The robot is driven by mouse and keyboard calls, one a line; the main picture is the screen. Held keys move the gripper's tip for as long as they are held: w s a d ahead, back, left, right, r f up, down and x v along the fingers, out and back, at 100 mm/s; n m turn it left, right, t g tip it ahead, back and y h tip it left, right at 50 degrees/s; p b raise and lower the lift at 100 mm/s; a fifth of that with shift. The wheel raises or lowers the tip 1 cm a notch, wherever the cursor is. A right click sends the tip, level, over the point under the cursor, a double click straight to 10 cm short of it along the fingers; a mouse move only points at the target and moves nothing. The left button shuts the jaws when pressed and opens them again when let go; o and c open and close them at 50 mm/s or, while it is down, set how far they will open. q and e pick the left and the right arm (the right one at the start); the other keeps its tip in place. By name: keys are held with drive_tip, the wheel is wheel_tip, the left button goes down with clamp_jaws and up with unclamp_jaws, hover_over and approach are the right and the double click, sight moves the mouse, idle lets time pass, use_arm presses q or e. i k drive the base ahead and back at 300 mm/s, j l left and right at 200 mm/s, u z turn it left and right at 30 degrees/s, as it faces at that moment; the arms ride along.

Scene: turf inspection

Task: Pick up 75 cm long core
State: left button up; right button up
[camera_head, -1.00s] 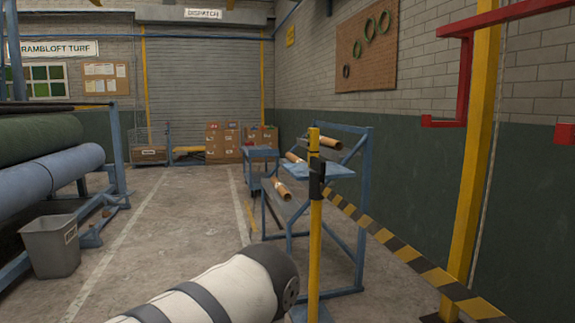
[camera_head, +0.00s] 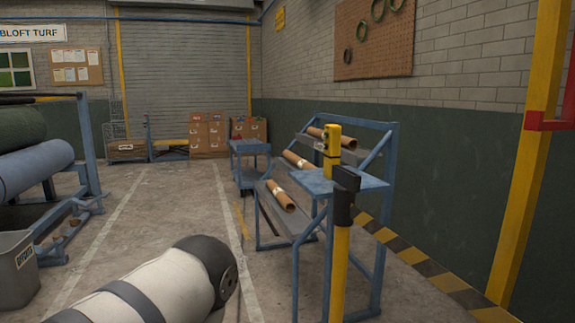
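Three brown cardboard cores lie on a blue sloped rack (camera_head: 378,240) right of centre. The upper core (camera_head: 347,142) is partly hidden by a yellow device. The middle core (camera_head: 298,160) is partly hidden behind the rack's blue shelf. The label text is too small to read, so I cannot tell which core is 75 cm long. A white arm link of mine with dark bands and a dark round end shows at bottom centre-left. Neither gripper is in view.
The yellow device (camera_head: 332,150) is at the blue shelf (camera_head: 345,184). A blue cart (camera_head: 250,148) stands behind. A grey bin (camera_head: 18,272) is left; floor between is clear.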

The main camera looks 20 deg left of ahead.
sight(299, 163)
drive_tip(key=i+j+u, duration=0.35)
drive_tip(key=i+j, duration=0.95)
drive_tip(key=i+j+u, duration=0.4)
drive_tip(key=i, duration=0.15)
drive_tip(key=i+j+u, duration=0.25)
drive_tip(key=i+u, duration=0.15)
drive_tip(key=i, duration=0.25)
drive_tip(key=i+u, duration=0.35)
drive_tip(key=i, duration=0.25)
drive_tip(key=i+j+z, duration=0.15)
drive_tip(key=i+z, duration=0.25)
drive_tip(key=i, duration=0.2)
drive_tip(key=i+j+z, duration=0.85)
drive_tip(key=i, duration=0.25)
